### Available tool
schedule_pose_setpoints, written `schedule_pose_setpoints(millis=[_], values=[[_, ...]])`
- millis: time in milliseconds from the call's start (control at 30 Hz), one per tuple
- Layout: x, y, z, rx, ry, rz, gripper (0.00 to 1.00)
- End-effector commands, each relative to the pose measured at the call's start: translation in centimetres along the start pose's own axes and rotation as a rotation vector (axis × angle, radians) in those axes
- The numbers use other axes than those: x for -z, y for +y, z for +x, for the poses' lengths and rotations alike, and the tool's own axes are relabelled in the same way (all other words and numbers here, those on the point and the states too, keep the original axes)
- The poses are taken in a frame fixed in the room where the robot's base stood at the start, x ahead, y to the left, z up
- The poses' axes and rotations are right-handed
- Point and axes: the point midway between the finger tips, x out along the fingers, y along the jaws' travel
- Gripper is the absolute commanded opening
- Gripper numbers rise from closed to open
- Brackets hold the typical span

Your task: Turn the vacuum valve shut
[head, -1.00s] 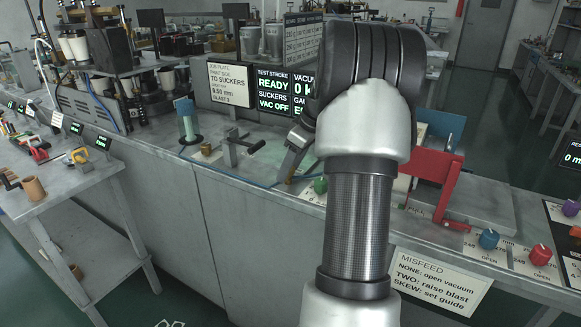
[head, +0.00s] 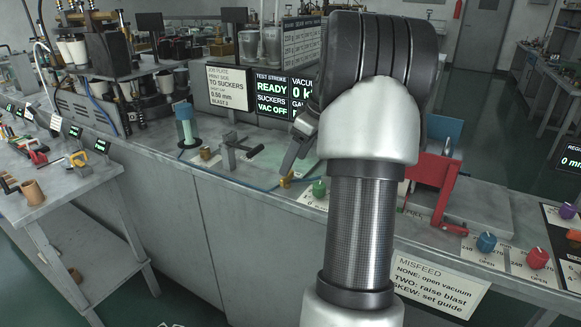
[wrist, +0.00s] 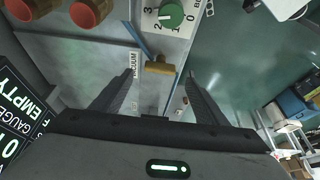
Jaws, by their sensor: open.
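The vacuum valve is a small brass-yellow handle (wrist: 160,68) beside a VACUUM label (wrist: 134,63) in the wrist view. It also shows as a yellow handle (head: 286,180) on the bench top in the head view. My gripper (wrist: 160,80) is open, with one finger on each side of the handle's line. The handle appears in the gap near the fingertips, and no finger is visibly closed on it. In the head view my gripper (head: 290,158) points down just above the valve, and my arm hides part of the bench behind it.
A green knob (wrist: 171,15) with a numbered dial is close beyond the valve. The display (head: 270,97) reads VAC OFF.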

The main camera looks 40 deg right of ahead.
Motion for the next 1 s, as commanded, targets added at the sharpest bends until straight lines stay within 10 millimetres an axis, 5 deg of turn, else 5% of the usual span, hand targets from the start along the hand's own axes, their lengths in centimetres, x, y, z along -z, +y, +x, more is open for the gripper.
schedule_pose_setpoints(millis=[200,433,633,1000], values=[[0.1,0.1,-5.9,-0.005,0.001,0.000,0.67],[0.0,0.1,-10.3,-0.003,0.000,-0.001,0.67],[0.0,0.0,-12.0,-0.001,-0.001,0.000,0.67],[0.0,0.0,-12.2,0.000,-0.001,0.000,0.67]])
